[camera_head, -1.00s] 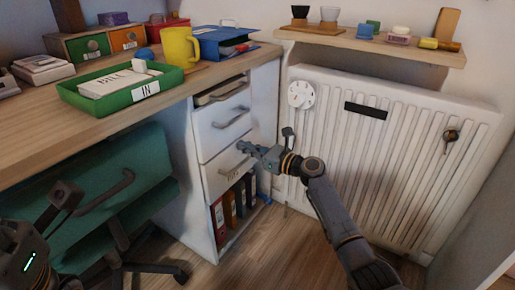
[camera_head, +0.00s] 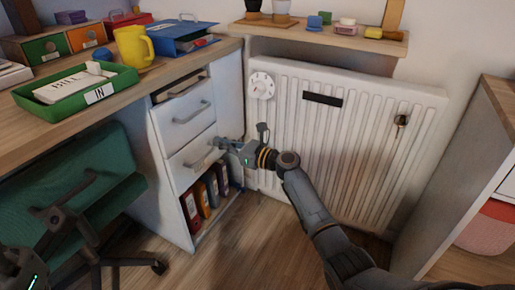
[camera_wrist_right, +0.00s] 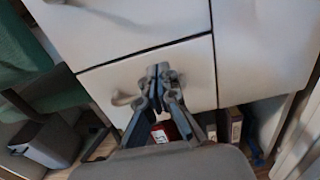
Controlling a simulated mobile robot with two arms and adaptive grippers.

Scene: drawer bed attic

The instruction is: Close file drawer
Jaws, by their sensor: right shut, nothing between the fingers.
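The white desk cabinet has an upper drawer (camera_head: 185,120) and a lower drawer (camera_head: 190,162), each with a curved grey handle. The lower drawer front also fills the middle of the right wrist view (camera_wrist_right: 195,75). It looks nearly flush with the cabinet; I cannot tell whether a small gap remains. My right gripper (camera_head: 222,143) is shut and empty, its fingertips at the right part of the lower drawer front. My left gripper (camera_head: 58,218) is at the lower left, partly cut off.
Binders (camera_head: 205,195) stand in the open shelf below the drawers. A green chair (camera_head: 85,180) stands at left under the desk. A white radiator (camera_head: 330,150) is right of the cabinet, behind my right arm. A green tray (camera_head: 75,92) and yellow mug (camera_head: 133,45) are on the desk.

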